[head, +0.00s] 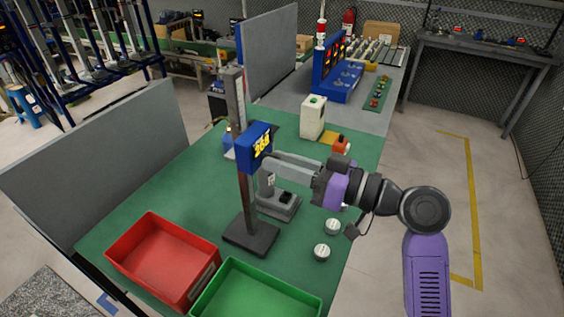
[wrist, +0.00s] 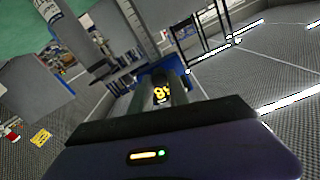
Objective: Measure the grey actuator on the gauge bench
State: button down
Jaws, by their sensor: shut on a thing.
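The height gauge stands on the green bench, with a dark base (head: 250,238), a column and a blue reading head (head: 253,148) with yellow digits. The head also shows in the wrist view (wrist: 158,76), straight ahead of the palm. My gripper (head: 270,163) reaches in from the right and is shut at the blue head; the exact contact is hidden.
A red bin (head: 165,218) and a green bin (head: 230,272) stand at the near end. White round pieces (head: 322,252) lie by the right edge. A white box (head: 313,117) and an orange item (head: 341,145) stand farther back. A grey panel (head: 105,155) borders the left.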

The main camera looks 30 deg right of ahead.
jog(key=shift+f+b, duration=0.2)
jog(key=shift+b, duration=0.15)
jog(key=c, duration=1.3)
grip_release()
jog(key=shift+o, duration=0.2)
jog(key=b+v, duration=0.2)
jog(key=v, duration=0.6)
